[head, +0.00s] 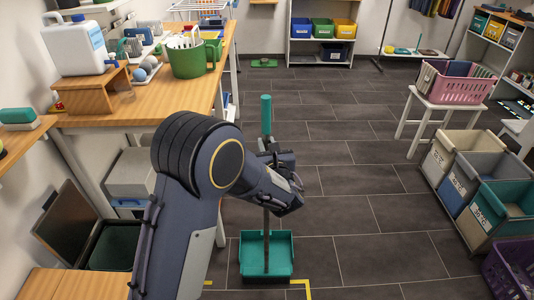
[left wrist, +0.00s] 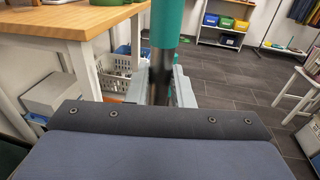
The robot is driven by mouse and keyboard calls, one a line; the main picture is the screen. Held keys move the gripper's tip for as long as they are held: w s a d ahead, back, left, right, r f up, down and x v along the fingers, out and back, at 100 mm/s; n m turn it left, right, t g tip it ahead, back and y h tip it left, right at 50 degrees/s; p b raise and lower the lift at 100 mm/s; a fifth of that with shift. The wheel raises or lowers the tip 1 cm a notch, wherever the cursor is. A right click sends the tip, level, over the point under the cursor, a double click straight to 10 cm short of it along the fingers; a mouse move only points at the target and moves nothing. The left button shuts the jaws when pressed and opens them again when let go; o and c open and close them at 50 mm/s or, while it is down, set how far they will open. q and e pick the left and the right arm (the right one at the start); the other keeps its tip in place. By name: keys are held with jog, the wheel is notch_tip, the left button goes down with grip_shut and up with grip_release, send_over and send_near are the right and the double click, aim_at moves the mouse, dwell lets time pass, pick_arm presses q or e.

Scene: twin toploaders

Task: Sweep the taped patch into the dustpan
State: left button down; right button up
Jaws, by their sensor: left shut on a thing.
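A teal dustpan (head: 281,262) stands on the dark floor at the bottom middle of the head view. A dark pole rises from it to a teal grip (head: 266,108). My left gripper (head: 284,187) is shut on this pole below the grip. The teal grip (left wrist: 166,24) and dark pole also show between the fingers of my left gripper (left wrist: 172,88) in the left wrist view. Yellow tape (head: 299,282) marks a corner at the pan's lower right, with a short piece at its left. The rest of the taped patch is out of frame. My right gripper is not in view.
A wooden workbench (head: 120,105) with a green bucket (head: 192,60) stands at the left. Laundry bins (head: 458,160) and a stool (head: 440,100) with a pink basket (head: 456,84) stand at the right. The tiled floor between is mostly clear.

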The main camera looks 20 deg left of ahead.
pick_arm(q)
jog(key=shift+w+d+x, duration=0.3)
jog(key=shift+d+x, duration=0.3)
jog(key=shift+x, duration=3.3)
jog(key=shift+s+d+r+p, duration=0.2)
jog(key=shift+s+r, duration=0.25)
jog(key=shift+r, duration=0.4)
jog(key=shift+s+d+r+p, duration=0.1)
jog(key=shift+s+r+p, duration=0.3)
jog(key=shift+r, duration=0.45)
jog(key=shift+s+d+r+p, duration=0.15)
jog(key=shift+s+r, duration=0.4)
jog(key=shift+r, duration=0.35)
